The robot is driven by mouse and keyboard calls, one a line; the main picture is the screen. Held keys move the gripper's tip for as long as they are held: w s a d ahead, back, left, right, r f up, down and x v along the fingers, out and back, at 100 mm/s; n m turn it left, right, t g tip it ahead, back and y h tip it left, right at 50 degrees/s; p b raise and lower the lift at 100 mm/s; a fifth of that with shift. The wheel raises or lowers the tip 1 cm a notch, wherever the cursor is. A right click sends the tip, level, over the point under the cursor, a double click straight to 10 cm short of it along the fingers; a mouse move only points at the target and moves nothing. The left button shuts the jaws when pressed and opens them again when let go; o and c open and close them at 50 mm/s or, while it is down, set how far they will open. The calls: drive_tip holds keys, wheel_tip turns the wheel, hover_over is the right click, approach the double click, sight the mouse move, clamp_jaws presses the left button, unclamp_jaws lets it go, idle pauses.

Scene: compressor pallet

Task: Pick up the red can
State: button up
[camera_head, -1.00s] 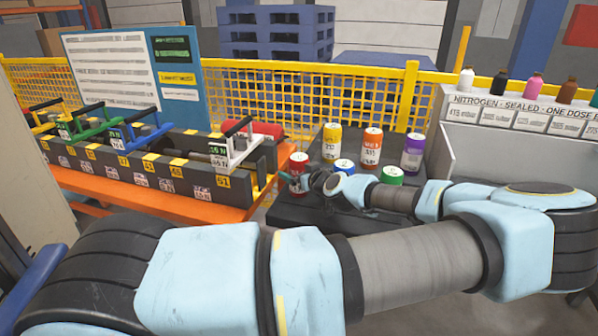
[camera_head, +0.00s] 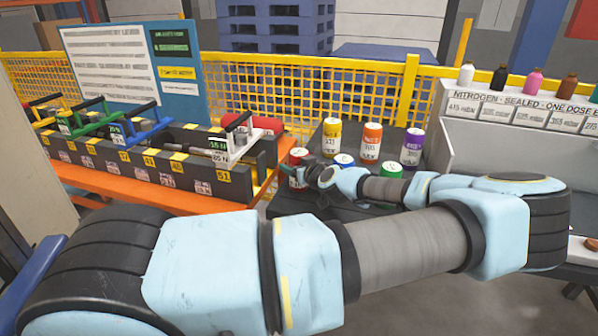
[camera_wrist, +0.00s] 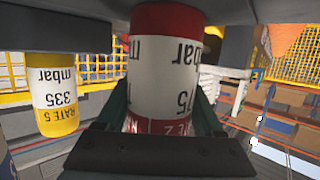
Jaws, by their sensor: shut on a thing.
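The red can (camera_head: 297,168) is at the left edge of the dark stand in the head view. In the wrist view the red can (camera_wrist: 166,68), with a white label marked mbar, fills the middle between the fingers. My gripper (camera_wrist: 167,112) is shut on it, with a finger on each side. In the head view my gripper (camera_head: 312,173) reaches the can from the right, and part of the can is hidden behind it. I cannot tell whether the can's base touches the stand.
A yellow can (camera_head: 331,137), an orange can (camera_head: 372,141), a purple can (camera_head: 412,147), a blue can (camera_head: 343,160) and a green can (camera_head: 390,169) stand close by on the dark stand (camera_head: 290,203). An orange bench (camera_head: 190,201) with a dark rack is at left.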

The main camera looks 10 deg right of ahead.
clamp_jaws()
drive_tip(key=shift+r, duration=0.1)
